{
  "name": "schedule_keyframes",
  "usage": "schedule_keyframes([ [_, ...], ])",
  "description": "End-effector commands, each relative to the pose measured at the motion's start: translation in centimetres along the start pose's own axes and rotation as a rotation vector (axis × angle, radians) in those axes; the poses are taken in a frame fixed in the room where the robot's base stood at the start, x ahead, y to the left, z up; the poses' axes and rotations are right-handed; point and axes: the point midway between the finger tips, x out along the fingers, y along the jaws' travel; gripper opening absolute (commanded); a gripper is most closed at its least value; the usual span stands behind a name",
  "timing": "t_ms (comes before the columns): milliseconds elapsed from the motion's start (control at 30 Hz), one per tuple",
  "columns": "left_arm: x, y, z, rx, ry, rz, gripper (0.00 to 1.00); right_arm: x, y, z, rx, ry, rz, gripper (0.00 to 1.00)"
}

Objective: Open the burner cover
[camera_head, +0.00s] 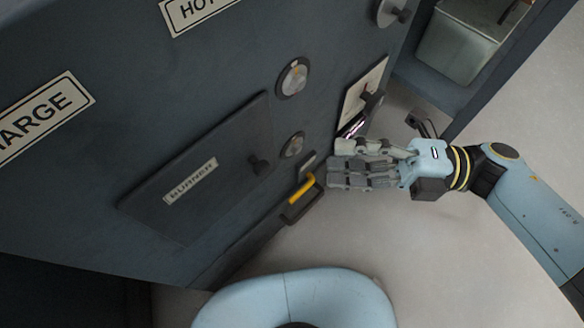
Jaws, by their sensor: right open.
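The burner cover (215,160) is a dark flat panel on the front of the dark cabinet. The cover looks shut, flush with the cabinet face. My right gripper (341,163) is open and empty, with its fingers pointing left. It is to the right of the cover and its knob, apart from both. My left gripper is not in view.
Two round gauges (293,78) are on the cabinet. A yellow handle (301,189) is low, left of my right gripper. A grey bin (466,48) stands at upper right. The floor (440,250) is clear.

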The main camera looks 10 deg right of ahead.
Motion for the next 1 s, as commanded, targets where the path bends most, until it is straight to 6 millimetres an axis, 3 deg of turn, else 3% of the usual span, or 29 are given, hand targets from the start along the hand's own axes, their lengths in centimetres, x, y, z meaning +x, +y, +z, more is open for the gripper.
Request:
schedule_keyframes([
  [33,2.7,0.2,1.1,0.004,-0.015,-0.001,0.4,-0.1,-2.6,-0.2,-0.031,0.046,-0.025,0.49],
  [233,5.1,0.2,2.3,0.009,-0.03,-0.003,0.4,-0.4,-4.8,0.6,-0.064,0.064,-0.051,0.49],
  [467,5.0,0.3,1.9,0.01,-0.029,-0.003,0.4,1.4,-4.7,0.7,-0.068,0.061,-0.045,0.49],
  [800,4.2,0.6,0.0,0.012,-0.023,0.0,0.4,8.0,-5.0,0.3,-0.064,0.059,-0.045,0.49],
  [1000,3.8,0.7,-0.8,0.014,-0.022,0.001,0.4,10.1,-5.2,0.2,-0.064,0.06,-0.048,0.49],
])
